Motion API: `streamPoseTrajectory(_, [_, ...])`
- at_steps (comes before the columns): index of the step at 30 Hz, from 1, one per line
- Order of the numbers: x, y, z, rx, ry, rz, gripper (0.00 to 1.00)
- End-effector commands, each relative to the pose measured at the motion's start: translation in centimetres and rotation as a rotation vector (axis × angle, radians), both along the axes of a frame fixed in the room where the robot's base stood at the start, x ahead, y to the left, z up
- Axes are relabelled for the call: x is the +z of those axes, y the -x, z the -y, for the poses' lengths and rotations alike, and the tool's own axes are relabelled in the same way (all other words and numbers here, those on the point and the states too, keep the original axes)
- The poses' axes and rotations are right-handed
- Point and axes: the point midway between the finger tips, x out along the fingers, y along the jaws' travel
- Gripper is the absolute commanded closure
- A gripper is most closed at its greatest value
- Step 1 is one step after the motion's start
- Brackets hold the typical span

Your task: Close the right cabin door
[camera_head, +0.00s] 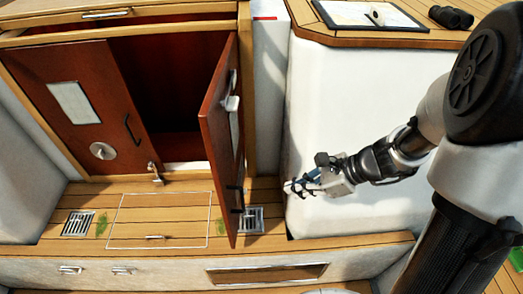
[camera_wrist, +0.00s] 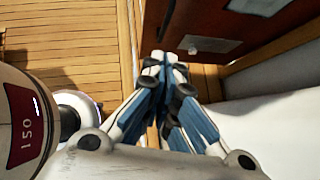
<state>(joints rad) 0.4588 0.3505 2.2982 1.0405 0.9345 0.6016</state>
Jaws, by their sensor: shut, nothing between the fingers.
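The right cabin door (camera_head: 222,135) is reddish-brown wood with a pale panel and a light-coloured fitting. It stands swung open, out from the cabin opening over the cockpit floor. My gripper (camera_head: 289,187) is to the right of the door, in front of the white cockpit side, with a gap to the door in the head view. Its fingers are together and empty. In the wrist view the closed fingertips (camera_wrist: 163,60) point towards the lower part of the door (camera_wrist: 205,18); whether they touch it cannot be told there.
The left cabin door (camera_head: 75,95) is at the left of the dark opening (camera_head: 170,85). The white side block (camera_head: 345,130) stands close on the right, with a chart (camera_head: 365,14) and binoculars (camera_head: 450,17) on top. A floor grate (camera_head: 251,219) lies near the door's bottom.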

Motion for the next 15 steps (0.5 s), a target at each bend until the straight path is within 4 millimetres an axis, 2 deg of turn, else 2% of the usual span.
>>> streamPoseTrajectory(5, [-1.1,-0.5,-0.5,-0.027,-0.018,-0.016,1.00])
streamPoseTrajectory(15, [-6.1,-2.0,-5.0,-0.020,-0.014,-0.016,1.00])
